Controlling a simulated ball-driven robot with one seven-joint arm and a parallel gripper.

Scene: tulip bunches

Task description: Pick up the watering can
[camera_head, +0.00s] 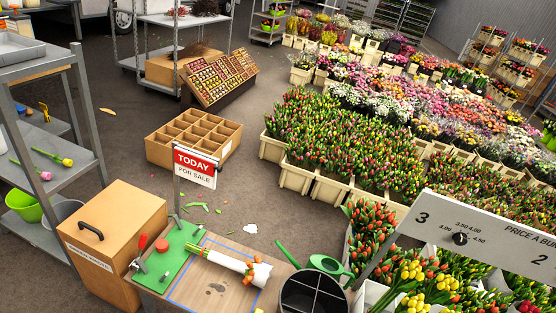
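A green watering can (327,264) shows at the lower middle right, just behind a dark divided bucket (312,294). A long green piece like its spout reaches to the left behind the bucket, and a loop like its handle is on the right. The bucket hides its lower part, so I cannot tell what it stands on. My gripper is not in view.
A wooden worktable (215,297) with a green mat (168,262) and a white-wrapped bunch (226,262) is left of the bucket. A red "TODAY" sign (195,164) stands behind it. Crates of tulips (345,140) fill the right. A price board (480,235) stands front right.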

